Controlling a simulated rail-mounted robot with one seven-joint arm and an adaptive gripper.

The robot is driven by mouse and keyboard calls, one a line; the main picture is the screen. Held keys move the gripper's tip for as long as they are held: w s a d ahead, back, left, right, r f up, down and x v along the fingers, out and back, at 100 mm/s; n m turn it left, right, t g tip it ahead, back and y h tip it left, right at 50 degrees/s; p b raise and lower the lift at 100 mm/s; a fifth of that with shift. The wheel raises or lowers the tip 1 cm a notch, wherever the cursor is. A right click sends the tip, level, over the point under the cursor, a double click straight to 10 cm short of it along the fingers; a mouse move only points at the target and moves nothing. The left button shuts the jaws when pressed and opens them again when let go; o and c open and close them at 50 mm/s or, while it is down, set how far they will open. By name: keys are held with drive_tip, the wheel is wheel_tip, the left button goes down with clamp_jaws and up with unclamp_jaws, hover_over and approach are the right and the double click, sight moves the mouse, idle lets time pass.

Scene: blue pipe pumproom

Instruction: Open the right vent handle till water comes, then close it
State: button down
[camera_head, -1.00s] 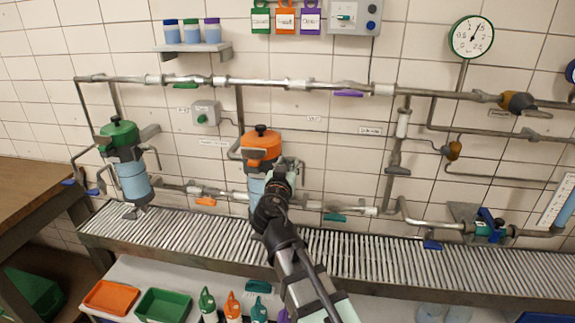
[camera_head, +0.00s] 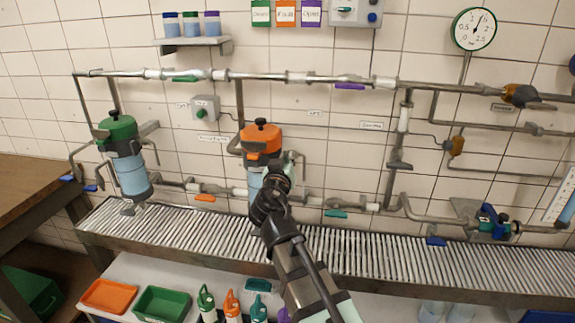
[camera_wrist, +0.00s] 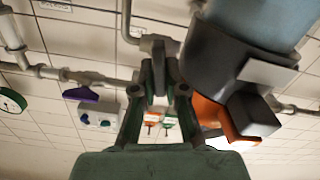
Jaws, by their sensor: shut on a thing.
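The right filter housing has an orange lid (camera_head: 261,135) with a black knob and a blue body, mounted on the pipes at the middle of the head view. The wrist view shows its dark collar (camera_wrist: 225,55) upside down. My gripper (camera_head: 288,163) is at the housing's right side, just below the lid. In the wrist view my gripper (camera_wrist: 160,78) is shut on a grey vent handle (camera_wrist: 159,58) on a small pipe beside the housing. My arm hides part of the blue body and the outlet below it. No water is visible coming out.
A similar housing with a green lid (camera_head: 117,127) stands at the left. Pipes run above and below. A slatted drain grating (camera_head: 400,258) lies beneath. A pressure gauge (camera_head: 475,28) hangs at upper right. Trays and bottles stand below the grating.

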drive_tip(key=n, duration=0.1)
drive_tip(key=n+b, duration=0.1)
drive_tip(key=n, duration=0.1)
drive_tip(key=n+b, duration=0.1)
drive_tip(key=shift+a+f+n, duration=0.1)
drive_tip(key=shift+a+n, duration=0.15)
drive_tip(key=shift+n, duration=0.15)
drive_tip(key=shift+w, duration=0.1)
drive_tip(key=c, duration=1.2)
unclamp_jaws()
